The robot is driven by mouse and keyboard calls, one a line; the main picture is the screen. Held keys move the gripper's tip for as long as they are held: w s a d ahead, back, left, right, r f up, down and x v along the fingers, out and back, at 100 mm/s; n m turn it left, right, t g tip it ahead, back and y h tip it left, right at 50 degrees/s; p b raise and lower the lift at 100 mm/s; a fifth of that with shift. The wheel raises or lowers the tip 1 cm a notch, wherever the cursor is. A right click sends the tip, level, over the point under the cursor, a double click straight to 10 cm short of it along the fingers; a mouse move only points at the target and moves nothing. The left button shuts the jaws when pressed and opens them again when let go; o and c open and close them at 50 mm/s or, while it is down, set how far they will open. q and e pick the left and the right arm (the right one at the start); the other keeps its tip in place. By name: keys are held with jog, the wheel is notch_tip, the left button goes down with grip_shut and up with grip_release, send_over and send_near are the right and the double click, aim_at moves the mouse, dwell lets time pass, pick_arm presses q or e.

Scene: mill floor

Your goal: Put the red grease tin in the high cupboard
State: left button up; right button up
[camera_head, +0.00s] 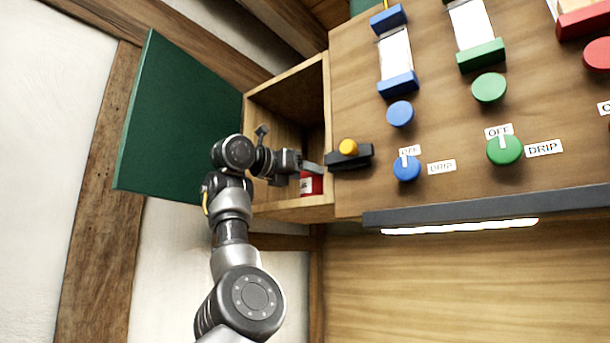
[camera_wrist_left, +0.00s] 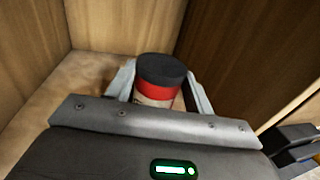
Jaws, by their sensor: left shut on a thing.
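The red grease tin, with a dark lid, is between the fingers of my left gripper in the left wrist view (camera_wrist_left: 160,85). In the head view, part of the red tin (camera_head: 316,184) shows inside the high cupboard (camera_head: 290,208), near its right wall and floor. My left gripper (camera_head: 310,168) reaches into the cupboard and is shut on the tin. I cannot tell whether the tin's base touches the cupboard floor. The green cupboard door (camera_head: 180,120) stands open to the left. My right gripper is not in view.
Right of the cupboard is a wooden panel (camera_head: 450,110) with blue and green knobs and holders. A dark block with a yellow knob (camera_head: 348,148) sits by the cupboard's right edge. A lit lamp bar (camera_head: 460,226) runs below the panel.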

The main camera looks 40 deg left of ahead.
pick_arm(q)
jog(key=shift+s, duration=0.4)
jog(key=o, duration=1.2)
jog(key=shift+w, duration=0.1)
jog(key=shift+c, duration=0.2)
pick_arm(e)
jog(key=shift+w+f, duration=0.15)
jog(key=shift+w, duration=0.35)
pick_arm(q)
jog(key=shift+r, duration=0.3)
jog(key=shift+s+a+f+b, duration=0.15)
jog(key=shift+s+f+b, duration=0.1)
jog(key=shift+s+b, duration=0.35)
jog(key=shift+s+a+f+b, duration=0.1)
jog(key=shift+s+f+b, duration=0.1)
jog(key=shift+s+b, duration=0.35)
jog(key=s, duration=0.1)
jog(key=s+b, duration=0.1)
jog(key=s, duration=0.1)
jog(key=s+b, duration=0.1)
jog(key=s, duration=0.1)
jog(key=shift+a+r, duration=0.3)
jog(key=shift+a, duration=0.1)
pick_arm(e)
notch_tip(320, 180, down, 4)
